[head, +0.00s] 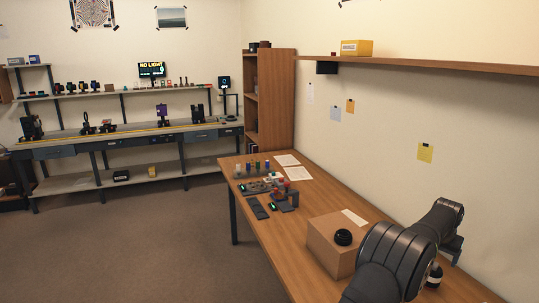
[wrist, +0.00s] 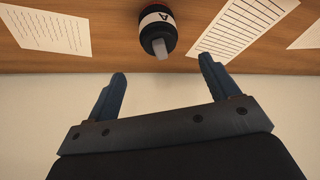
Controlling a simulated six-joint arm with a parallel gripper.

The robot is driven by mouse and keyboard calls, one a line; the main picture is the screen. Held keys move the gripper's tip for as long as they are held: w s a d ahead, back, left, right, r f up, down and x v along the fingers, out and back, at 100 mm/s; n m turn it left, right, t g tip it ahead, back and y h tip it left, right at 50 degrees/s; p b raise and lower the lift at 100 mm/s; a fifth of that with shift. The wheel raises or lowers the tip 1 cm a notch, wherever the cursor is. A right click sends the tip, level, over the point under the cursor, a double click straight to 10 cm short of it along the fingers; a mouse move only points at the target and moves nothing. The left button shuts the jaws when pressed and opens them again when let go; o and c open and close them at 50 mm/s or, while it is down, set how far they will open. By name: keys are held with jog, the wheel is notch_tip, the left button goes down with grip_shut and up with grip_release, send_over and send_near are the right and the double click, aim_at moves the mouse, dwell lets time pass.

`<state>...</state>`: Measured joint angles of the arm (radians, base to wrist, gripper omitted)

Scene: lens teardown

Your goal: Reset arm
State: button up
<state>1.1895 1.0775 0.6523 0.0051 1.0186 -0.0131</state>
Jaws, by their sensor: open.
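My arm stands at the right of the head view, over the near end of the wooden table. My gripper (wrist: 162,70) shows in the wrist view with its two dark blue fingers spread apart and nothing between them. Beyond the fingertips is a black cylinder (wrist: 158,34) with a white band marked "A" and a grey tip. It appears apart from the fingers. In the head view, the fingers cannot be made out clearly, and a small dark bottle-like thing (head: 434,275) shows beside my arm, partly hidden by it.
Small parts and tools lie farther along the wooden table (head: 300,206). A shelf (head: 440,68) runs along the right wall. Printed sheets (wrist: 243,28) flank the cylinder.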

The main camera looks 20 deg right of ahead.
jog(key=x, duration=0.9)
jog(key=shift+a+f, duration=0.1)
jog(key=shift+f, duration=0.15)
notch_tip(320, 180, up, 5)
jog(key=shift+f, duration=0.1)
jog(key=s+a+r, duration=0.1)
jog(key=s+r, duration=0.6)
jog(key=s, duration=0.4)
jog(key=n+t, duration=0.1)
jog(key=n, duration=0.2)
send_near(436, 265)
jog(key=w+a, duration=0.2)
jog(key=w, duration=0.3)
jog(key=shift+w+a+f, duration=0.1)
jog(key=shift+w+f, duration=0.2)
jog(key=shift+w, duration=0.35)
jog(key=shift+w+a+f, duration=0.1)
jog(key=shift+w+f, duration=0.2)
jog(key=shift+w, duration=0.3)
jog(key=shift+w+f, duration=0.25)
jog(key=shift+w, duration=0.4)
